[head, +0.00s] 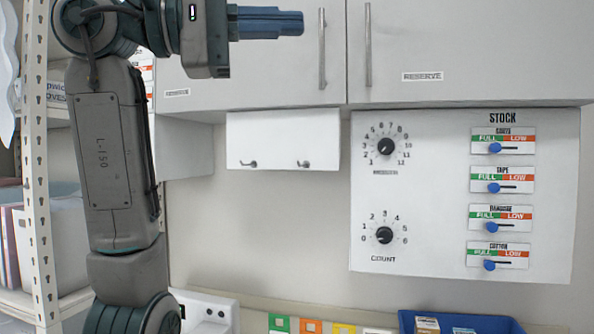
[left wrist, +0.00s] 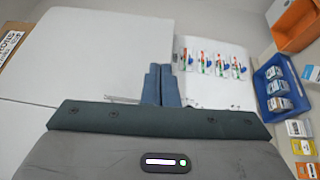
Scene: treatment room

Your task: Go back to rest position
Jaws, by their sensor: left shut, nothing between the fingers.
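My left gripper (head: 300,23) is raised at the top of the head view, level with the white cabinet doors and pointing right. Its blue fingers are shut together with nothing between them. They also show in the left wrist view (left wrist: 161,85), in front of the pale cabinet surface. My left arm rises along the left side of the head view. My right gripper is in neither view.
A white STOCK panel (head: 440,200) with two dials and several blue sliders hangs on the wall. A hook board (head: 283,140) is left of it. A blue bin (head: 460,322) stands below. Metal shelving (head: 38,160) is close on the left.

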